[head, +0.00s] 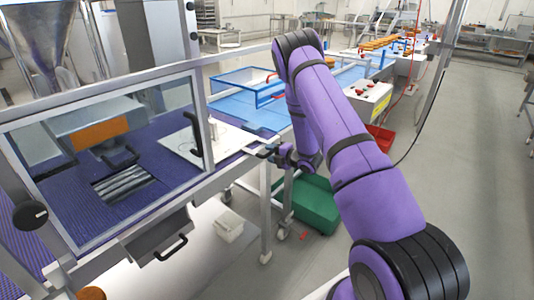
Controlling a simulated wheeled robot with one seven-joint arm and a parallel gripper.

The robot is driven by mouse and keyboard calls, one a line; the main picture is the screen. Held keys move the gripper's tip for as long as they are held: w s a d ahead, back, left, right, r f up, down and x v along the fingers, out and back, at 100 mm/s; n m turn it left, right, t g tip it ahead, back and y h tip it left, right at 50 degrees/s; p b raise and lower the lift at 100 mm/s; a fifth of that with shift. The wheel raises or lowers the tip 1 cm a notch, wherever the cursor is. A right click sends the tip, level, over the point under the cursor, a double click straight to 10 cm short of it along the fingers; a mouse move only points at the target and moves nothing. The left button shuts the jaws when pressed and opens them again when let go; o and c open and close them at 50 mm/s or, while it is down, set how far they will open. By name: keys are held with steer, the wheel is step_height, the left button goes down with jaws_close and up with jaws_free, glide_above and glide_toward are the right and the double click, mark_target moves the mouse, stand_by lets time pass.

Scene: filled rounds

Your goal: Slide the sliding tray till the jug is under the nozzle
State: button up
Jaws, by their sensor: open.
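A flat white plate (232,139), which looks like the sliding tray, lies partly behind the clear guard and sticks out to the right of its frame post. A small pale upright shape (212,129) on it may be the jug; it is too small and too hidden by the post to be sure. Dark parts (118,156) below an orange-fronted box inside the guard may be the nozzle, well left of the plate. My gripper (262,151) is open and empty at the plate's right end. I cannot tell whether it touches the plate.
The guard's metal frame (140,74) and a black handle (193,134) stand left of my gripper. A blue-framed box (248,88) sits behind on the blue belt.

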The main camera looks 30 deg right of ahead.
steer(key=shift+x, duration=1.25)
steer(key=shift+c, duration=0.3)
jaws_close()
steer(key=shift+a, duration=0.15)
steer(key=s+a, duration=0.4)
steer(key=a, duration=0.7)
steer(key=s+a, duration=0.4)
steer(key=a, duration=0.8)
steer(key=s+a, duration=0.4)
steer(key=a, duration=0.7)
steer(key=shift+s+a, duration=0.3)
steer(key=shift+s, duration=0.1)
steer(key=shift+o, duration=0.3)
jaws_free()
